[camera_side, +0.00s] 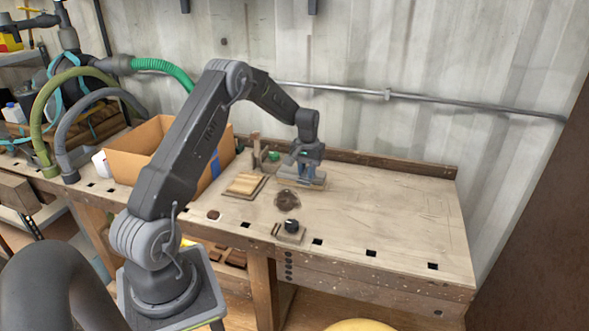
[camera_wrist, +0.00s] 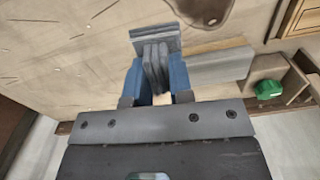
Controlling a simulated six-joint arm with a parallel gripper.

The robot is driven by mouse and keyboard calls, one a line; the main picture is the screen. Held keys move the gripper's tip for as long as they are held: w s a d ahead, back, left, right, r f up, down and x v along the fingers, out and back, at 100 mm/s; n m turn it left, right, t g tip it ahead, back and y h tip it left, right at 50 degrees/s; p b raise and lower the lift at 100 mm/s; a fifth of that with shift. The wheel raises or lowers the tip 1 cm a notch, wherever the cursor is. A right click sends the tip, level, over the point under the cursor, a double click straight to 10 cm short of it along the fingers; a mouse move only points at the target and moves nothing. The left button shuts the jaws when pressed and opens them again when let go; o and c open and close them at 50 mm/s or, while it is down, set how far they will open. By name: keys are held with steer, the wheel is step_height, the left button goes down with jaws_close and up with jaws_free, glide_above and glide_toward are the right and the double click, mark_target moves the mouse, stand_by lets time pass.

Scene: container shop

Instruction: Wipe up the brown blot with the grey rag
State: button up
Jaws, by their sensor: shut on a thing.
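The grey rag (camera_wrist: 155,58) is pinched in folds between the blue fingers of my gripper (camera_wrist: 157,85) in the wrist view. The rag's flat end sticks out ahead of the fingers. In the side view my gripper (camera_side: 307,170) is low over the bench near its back edge, and the rag is hard to make out there. The brown blot (camera_side: 287,199) is a dark patch on the bench top, in front of and a little left of my gripper. Part of it shows at the top of the wrist view (camera_wrist: 207,10), apart from the rag.
A grey and wooden piece (camera_wrist: 218,65) lies close beside the fingers. A slatted wooden board (camera_side: 243,185) and a green object (camera_side: 273,156) are left of my gripper. A dark knob on a small plate (camera_side: 290,228) stands near the front edge. The bench's right side is clear.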

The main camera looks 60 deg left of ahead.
mark_target(269, 206)
steer(key=shift+f, duration=3.95)
steer(key=shift+s+a, duration=3.7)
steer(key=shift+a, duration=0.05)
jaws_close()
steer(key=shift+s+d, duration=0.45)
steer(key=shift+s, duration=0.05)
steer(key=shift+d+f, duration=0.1)
steer(key=shift+d, duration=0.25)
steer(key=shift+w+d, duration=3.7)
steer(key=shift+w, duration=0.05)
steer(key=shift+s+d, duration=0.55)
steer(key=shift+s, duration=0.15)
steer(key=shift+s+a, duration=3.75)
steer(key=shift+a, duration=0.05)
steer(key=shift+s+d, duration=0.15)
steer(key=shift+s, duration=0.1)
steer(key=shift+s+d, duration=0.4)
steer(key=shift+d, duration=0.2)
steer(key=shift+w+d, duration=3.7)
steer(key=shift+w, duration=0.15)
steer(key=shift+s+d, duration=0.55)
steer(key=shift+s, duration=0.1)
steer(key=shift+s+a, duration=3.75)
steer(key=shift+s+a+r, duration=0.1)
steer(key=shift+r, duration=0.1)
step_height(269, 206, up, 8)
